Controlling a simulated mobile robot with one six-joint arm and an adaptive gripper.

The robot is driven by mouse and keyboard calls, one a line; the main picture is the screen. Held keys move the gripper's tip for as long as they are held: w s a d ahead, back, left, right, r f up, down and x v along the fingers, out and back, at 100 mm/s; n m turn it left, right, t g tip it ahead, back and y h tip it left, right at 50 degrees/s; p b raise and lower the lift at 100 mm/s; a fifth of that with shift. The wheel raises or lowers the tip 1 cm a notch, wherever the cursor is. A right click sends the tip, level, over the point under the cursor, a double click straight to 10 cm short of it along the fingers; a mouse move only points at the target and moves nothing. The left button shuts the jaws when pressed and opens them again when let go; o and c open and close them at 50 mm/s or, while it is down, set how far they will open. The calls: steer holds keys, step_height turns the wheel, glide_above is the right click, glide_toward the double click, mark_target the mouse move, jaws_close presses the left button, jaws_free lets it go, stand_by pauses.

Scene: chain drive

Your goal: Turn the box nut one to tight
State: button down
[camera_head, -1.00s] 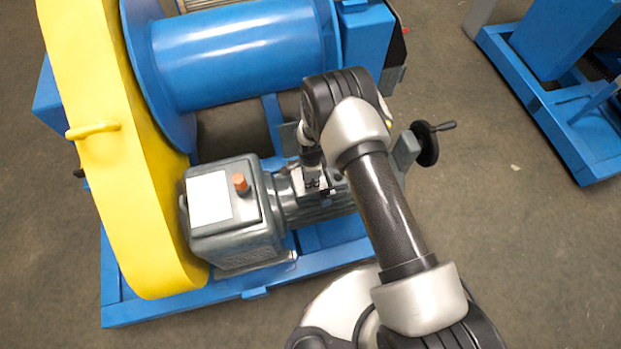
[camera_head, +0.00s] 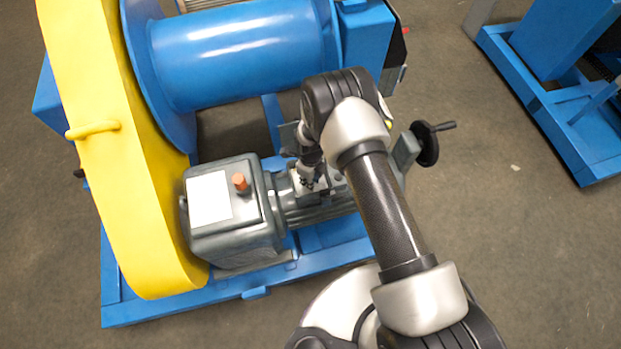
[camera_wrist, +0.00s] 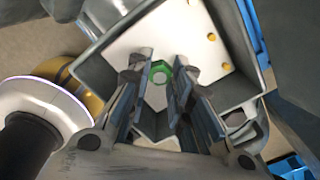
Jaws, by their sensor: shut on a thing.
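My gripper (camera_head: 311,184) points down at the small open terminal box on top of the grey motor (camera_head: 325,208). In the wrist view its two fingers (camera_wrist: 160,75) reach into the grey box (camera_wrist: 238,55), which has a pale inside. A green ringed hex nut (camera_wrist: 159,71) sits between the fingertips, and the gripper is shut on it. The fingers hide parts of the nut's sides. In the head view the nut cannot be made out behind the gripper.
Small brass-coloured studs (camera_wrist: 211,37) stand beside the nut in the box. The box walls rise close around my fingers. The grey gearbox (camera_head: 225,210) with an orange plug, the yellow chain guard (camera_head: 125,170), the blue drum (camera_head: 240,55) and a black handwheel (camera_head: 427,143) are nearby.

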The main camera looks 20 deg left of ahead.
steer(key=shift+w+r+m, duration=0.15)
steer(key=shift+m, duration=0.25)
steer(key=shift+a, duration=0.1)
steer(key=c, duration=1.8)
jaws_free()
steer(key=o, duration=0.4)
steer(key=shift+c, duration=0.2)
step_height(320, 180, up, 12)
